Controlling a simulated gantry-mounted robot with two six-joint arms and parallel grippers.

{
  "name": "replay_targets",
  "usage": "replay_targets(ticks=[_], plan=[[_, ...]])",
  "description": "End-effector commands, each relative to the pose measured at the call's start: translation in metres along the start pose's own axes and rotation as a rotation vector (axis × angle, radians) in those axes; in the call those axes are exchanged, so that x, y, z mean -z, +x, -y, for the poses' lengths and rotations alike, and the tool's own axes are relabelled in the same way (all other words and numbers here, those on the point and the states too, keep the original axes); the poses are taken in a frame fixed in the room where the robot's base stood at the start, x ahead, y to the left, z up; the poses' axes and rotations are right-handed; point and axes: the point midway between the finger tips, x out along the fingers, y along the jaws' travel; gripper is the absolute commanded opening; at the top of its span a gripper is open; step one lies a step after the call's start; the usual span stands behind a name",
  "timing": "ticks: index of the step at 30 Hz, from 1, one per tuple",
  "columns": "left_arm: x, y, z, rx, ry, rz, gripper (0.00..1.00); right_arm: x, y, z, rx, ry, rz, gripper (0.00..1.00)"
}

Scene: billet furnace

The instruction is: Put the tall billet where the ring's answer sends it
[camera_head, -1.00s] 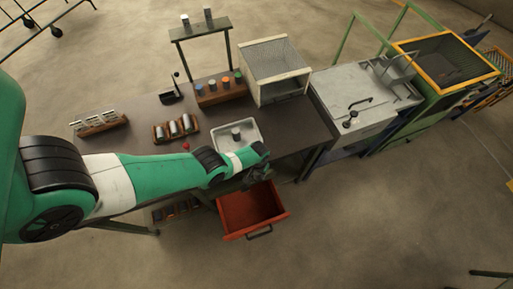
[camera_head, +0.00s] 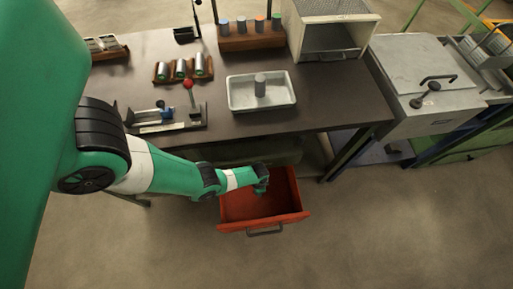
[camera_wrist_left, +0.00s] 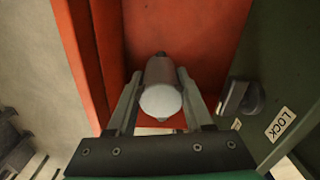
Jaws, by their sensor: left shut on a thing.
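My left gripper (camera_head: 262,190) is at the open red drawer (camera_head: 303,204), near its back right side. In the left wrist view, its two fingers (camera_wrist_left: 160,95) are shut on a grey metal billet (camera_wrist_left: 160,100) with a pale round end facing the camera. The red drawer floor shows behind it; I cannot tell whether the billet touches it. A grey cylinder (camera_head: 260,85) stands upright in a white tray (camera_head: 233,98) on the bench. Three metal cylinders (camera_head: 181,68) lie in a wooden cradle. No ring is clearly identifiable. My right gripper is not in view.
A wooden rack (camera_head: 252,42) holds several cylinders with coloured tops. A metal box (camera_head: 335,30) stands behind the tray. A red-knobbed lever (camera_head: 191,98) stands on the bench. A dark knob with a LOCK label (camera_wrist_left: 283,124) is beside the drawer. A grey lidded unit (camera_head: 425,75) stands right.

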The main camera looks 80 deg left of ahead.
Motion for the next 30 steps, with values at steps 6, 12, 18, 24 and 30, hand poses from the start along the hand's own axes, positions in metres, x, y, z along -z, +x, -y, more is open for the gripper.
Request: replay_targets(ticks=[6,12,18,24,30], plan=[[-0.013,0.085,-0.003,0.002,0.081,-0.002,0.0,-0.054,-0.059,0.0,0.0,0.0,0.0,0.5],[-0.018,0.11,-0.004,0.002,0.119,-0.004,0.0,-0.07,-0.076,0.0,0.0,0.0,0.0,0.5],[-0.02,0.112,-0.005,0.002,0.127,-0.003,0.0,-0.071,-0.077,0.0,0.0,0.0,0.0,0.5],[-0.021,0.15,-0.005,0.002,0.126,-0.001,0.0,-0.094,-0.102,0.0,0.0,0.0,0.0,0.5],[-0.019,0.174,-0.005,0.002,0.125,-0.003,0.0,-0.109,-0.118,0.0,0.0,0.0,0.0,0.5]])
